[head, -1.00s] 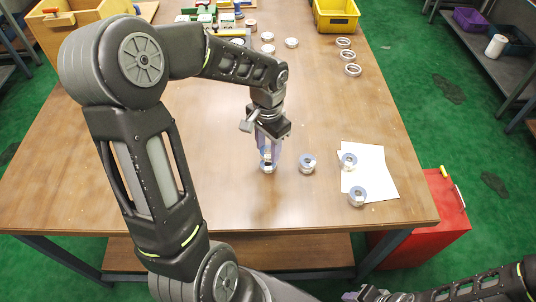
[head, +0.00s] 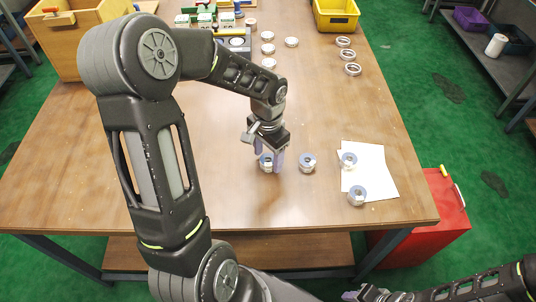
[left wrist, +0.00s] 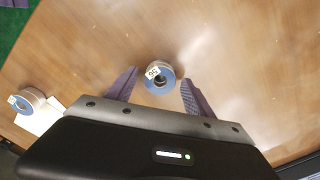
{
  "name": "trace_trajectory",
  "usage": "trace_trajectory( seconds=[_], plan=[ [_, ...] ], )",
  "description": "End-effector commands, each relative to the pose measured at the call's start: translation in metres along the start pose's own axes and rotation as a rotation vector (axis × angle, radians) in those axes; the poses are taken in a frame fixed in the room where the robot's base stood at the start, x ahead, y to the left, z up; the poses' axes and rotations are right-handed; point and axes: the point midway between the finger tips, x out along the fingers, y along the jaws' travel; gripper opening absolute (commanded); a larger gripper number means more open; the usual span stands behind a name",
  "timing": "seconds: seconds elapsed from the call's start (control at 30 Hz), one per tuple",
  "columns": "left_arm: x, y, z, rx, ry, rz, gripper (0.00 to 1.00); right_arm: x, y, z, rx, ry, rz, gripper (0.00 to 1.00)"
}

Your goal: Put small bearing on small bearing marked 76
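Small bearings with blue-grey tops and pale tags stand near the table's front: a left one (head: 265,162), a middle one (head: 307,163), and two at the paper, one upper (head: 348,160) and one lower (head: 357,196). My left gripper (head: 270,167) is low by the left bearing, with its fingers apart and partly hiding it. In the left wrist view a tagged bearing (left wrist: 159,76) shows between the open fingers (left wrist: 158,92), touching neither. I cannot tell which bearing it is or read its tag surely. Another bearing (left wrist: 27,101) lies at that view's left. My right gripper (head: 352,295) is at the bottom edge, its fingers unclear.
A white sheet (head: 375,175) lies at the table's right. Several loose rings (head: 350,70) lie farther back. A yellow bin (head: 336,14) and a wooden box (head: 75,40) stand at the back. The table's middle is clear.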

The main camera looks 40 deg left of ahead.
Motion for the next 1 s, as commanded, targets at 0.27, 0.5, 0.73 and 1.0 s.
trace_trajectory(
  seconds=[0.27, 0.5, 0.73, 1.0],
  plan=[
    [-0.001, 0.000, 0.000, 0.000, 0.000, 0.000, 0.63, -0.001, 0.000, 0.000, 0.000, 0.000, 0.000, 0.36],
    [-0.021, -0.001, -0.001, -0.001, 0.004, -0.004, 0.63, -0.002, 0.000, 0.000, 0.001, 0.000, 0.001, 0.36],
    [-0.066, -0.001, -0.001, -0.001, 0.006, -0.003, 0.63, 0.000, 0.000, 0.000, 0.000, 0.000, 0.000, 0.36],
    [-0.114, 0.000, -0.001, 0.000, 0.003, -0.002, 0.63, 0.002, 0.001, 0.000, 0.000, 0.001, -0.001, 0.36]
  ],
)
